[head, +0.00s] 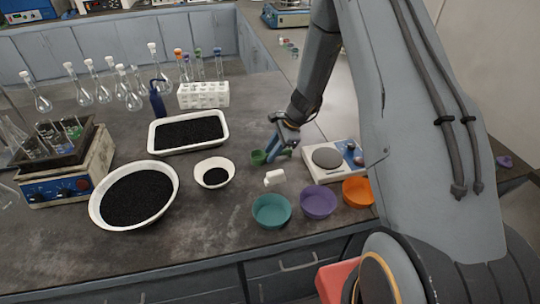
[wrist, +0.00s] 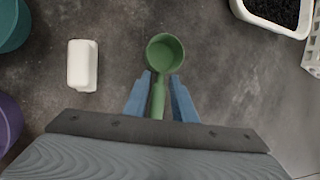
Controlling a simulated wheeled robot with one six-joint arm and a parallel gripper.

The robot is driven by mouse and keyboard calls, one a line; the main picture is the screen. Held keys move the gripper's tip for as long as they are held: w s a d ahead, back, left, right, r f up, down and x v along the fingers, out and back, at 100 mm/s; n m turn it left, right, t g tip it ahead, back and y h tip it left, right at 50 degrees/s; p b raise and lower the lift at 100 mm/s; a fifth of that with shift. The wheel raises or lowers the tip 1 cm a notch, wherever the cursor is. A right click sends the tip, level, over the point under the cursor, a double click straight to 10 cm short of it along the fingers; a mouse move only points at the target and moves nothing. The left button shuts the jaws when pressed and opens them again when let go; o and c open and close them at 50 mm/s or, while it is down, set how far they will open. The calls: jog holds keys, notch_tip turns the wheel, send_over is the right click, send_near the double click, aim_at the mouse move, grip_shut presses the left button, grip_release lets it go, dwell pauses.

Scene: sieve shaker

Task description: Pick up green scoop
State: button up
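The green scoop (head: 258,157) lies on the dark bench top, between the small white bowl and the balance. In the wrist view the scoop's round cup (wrist: 165,50) points away from me and its handle runs back toward my gripper. My gripper (wrist: 161,88) has its two blue fingers apart, one on each side of the handle. A gap shows between the handle and each finger. In the head view my gripper (head: 272,150) is down at the scoop and partly covers its handle.
A white block (head: 274,177) lies just in front of the scoop. Teal (head: 271,211), purple (head: 318,202) and orange (head: 357,192) bowls line the front edge. A balance (head: 335,160) stands to the right. A white tray (head: 189,147) of black grains sits behind left.

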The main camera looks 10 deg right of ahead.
jog(key=shift+f, duration=0.1)
grip_shut()
notch_tip(320, 180, up, 10)
jog(key=b, duration=0.3)
dwell(0.6)
jog(key=c, duration=0.5)
grip_release()
grip_shut()
